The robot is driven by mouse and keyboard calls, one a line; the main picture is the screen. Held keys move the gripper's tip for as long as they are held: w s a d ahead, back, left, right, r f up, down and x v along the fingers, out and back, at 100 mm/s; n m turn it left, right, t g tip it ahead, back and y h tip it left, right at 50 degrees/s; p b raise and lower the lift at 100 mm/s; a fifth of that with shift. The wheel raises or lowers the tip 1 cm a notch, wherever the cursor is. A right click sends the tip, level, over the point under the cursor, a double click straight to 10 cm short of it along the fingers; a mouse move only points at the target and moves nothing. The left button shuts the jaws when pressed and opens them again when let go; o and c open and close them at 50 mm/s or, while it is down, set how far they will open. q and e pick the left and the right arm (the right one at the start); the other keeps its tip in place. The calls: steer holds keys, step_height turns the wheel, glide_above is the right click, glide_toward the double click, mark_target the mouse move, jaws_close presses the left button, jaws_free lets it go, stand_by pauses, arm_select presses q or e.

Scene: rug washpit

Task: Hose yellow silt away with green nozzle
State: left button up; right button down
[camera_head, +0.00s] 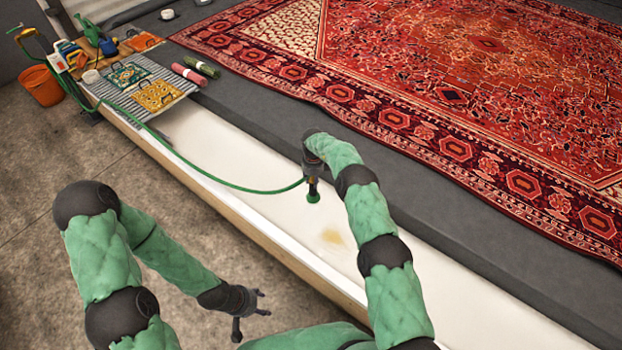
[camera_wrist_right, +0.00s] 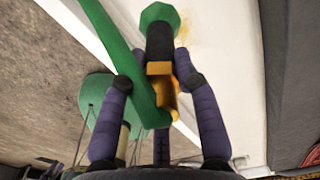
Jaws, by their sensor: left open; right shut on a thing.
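My right gripper (camera_head: 312,172) is shut on the green nozzle (camera_head: 313,197) over the white pit floor. The right wrist view shows the nozzle's green head (camera_wrist_right: 159,15) and orange trigger part (camera_wrist_right: 162,85) between the fingers of my right gripper (camera_wrist_right: 158,85). A faint patch of yellow silt (camera_head: 333,237) lies on the white floor, below and right of the nozzle in the head view. Part of the silt shows at the top of the wrist view (camera_wrist_right: 184,30). My left gripper (camera_head: 250,312) is open and empty over the concrete, outside the pit.
A green hose (camera_head: 215,178) runs from the nozzle along the pit edge to the far left. A red patterned rug (camera_head: 450,90) lies on a dark grey surface at the right. A ribbed tray (camera_head: 125,103), bottles and an orange bucket (camera_head: 41,86) stand far left.

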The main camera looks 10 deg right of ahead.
steer(key=s+d+r+p, duration=0.2)
steer(key=s+d+p, duration=0.2)
steer(key=s+d, duration=0.4)
steer(key=s+d+r+p, duration=0.2)
steer(key=s+d+p, duration=0.3)
steer(key=s+d, duration=0.3)
steer(key=shift+s, duration=1.55)
stand_by(3.8)
stand_by(0.5)
